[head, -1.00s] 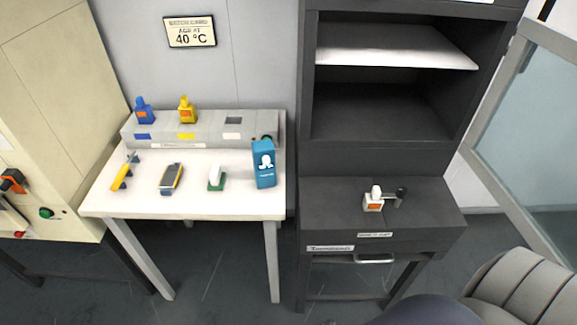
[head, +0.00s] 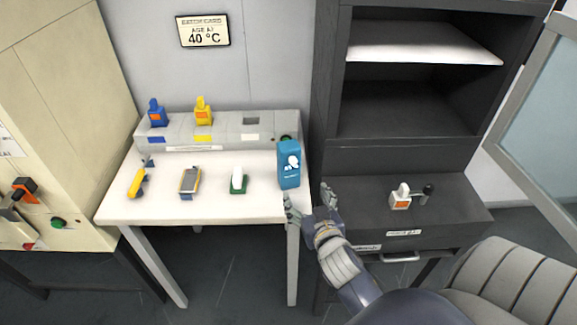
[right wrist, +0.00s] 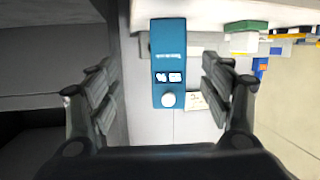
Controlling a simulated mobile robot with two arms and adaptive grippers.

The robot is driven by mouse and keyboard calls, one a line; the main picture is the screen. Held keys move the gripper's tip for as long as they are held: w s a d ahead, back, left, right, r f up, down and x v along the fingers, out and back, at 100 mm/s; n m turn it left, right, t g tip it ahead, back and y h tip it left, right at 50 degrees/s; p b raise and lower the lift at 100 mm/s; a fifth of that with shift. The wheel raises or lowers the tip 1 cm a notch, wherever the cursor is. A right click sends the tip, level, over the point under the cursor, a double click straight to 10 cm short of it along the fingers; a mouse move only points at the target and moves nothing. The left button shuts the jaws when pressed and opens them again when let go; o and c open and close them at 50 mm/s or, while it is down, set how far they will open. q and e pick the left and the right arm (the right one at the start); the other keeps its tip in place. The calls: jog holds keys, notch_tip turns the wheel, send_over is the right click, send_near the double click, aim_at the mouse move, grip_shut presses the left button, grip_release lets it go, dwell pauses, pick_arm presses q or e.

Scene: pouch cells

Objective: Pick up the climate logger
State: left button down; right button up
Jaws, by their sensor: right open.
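The climate logger appears to be the upright blue box (head: 289,165) with white symbols on its face, at the right end of the white table. In the right wrist view the blue box (right wrist: 169,40) shows a small dark display and a white round knob. My right gripper (head: 310,201) is open and empty, just in front of the table's right edge, below and slightly right of the box. In the right wrist view the box lies ahead between the two open fingers (right wrist: 160,82), apart from them. My left gripper is not in view.
The white table (head: 215,208) also holds a white item on a green base (head: 238,180), a grey-yellow handheld device (head: 189,181) and a yellow tool (head: 136,182). A grey rack (head: 225,128) stands behind. A dark cabinet (head: 350,240) adjoins right, bearing a white-orange bottle (head: 400,199).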

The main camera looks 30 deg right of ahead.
aim_at(295, 162)
jog(key=w+r+t, duration=0.1)
jog(key=w, duration=0.1)
jog(key=w+d+r+t, duration=0.1)
jog(key=w+r, duration=0.1)
jog(key=w, duration=0.1)
jog(key=w+d+r+t+p, duration=0.1)
jog(key=w+r, duration=0.1)
jog(key=w, duration=0.1)
jog(key=shift+d+y, duration=0.15)
jog(key=shift+y, duration=0.15)
jog(key=shift+w, duration=0.6)
jog(key=x, duration=0.4)
jog(key=shift+w+f+p, duration=0.1)
jog(key=shift+f+p, duration=0.2)
jog(key=shift+p, duration=0.05)
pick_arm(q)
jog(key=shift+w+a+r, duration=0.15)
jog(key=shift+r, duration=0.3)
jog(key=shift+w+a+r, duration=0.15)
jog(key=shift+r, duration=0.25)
pick_arm(e)
jog(key=shift+c, duration=0.3)
jog(key=c, duration=1.2)
